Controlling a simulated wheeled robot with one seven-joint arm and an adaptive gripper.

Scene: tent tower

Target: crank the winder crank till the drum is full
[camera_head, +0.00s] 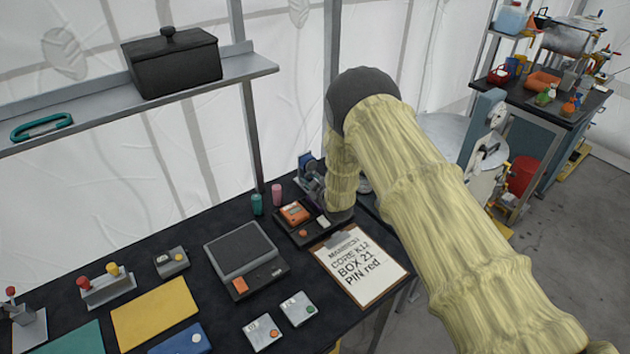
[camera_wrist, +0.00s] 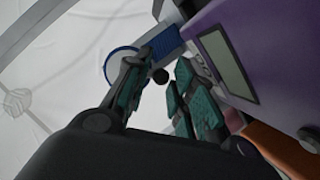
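In the wrist view my gripper (camera_wrist: 155,92) has its two teal-padded fingers apart, with a gap between them. A small round black knob (camera_wrist: 160,76), perhaps the crank's handle, shows in this gap just beyond the fingertips; I cannot tell whether it touches a finger. Behind it is a ribbed blue part (camera_wrist: 166,41), perhaps the drum, and a pale disc with a blue rim (camera_wrist: 121,66), partly hidden by the left finger. In the head view a small blue and grey device (camera_head: 307,164), likely the winder, stands at the table's back, partly hidden by my arm.
A purple housing with a grey display (camera_wrist: 227,62) fills the wrist view's upper right, close to the fingers. In the head view a clipboard (camera_head: 372,277), an orange-topped device (camera_head: 295,213), a scale (camera_head: 241,248) and two small bottles (camera_head: 277,195) stand near my arm.

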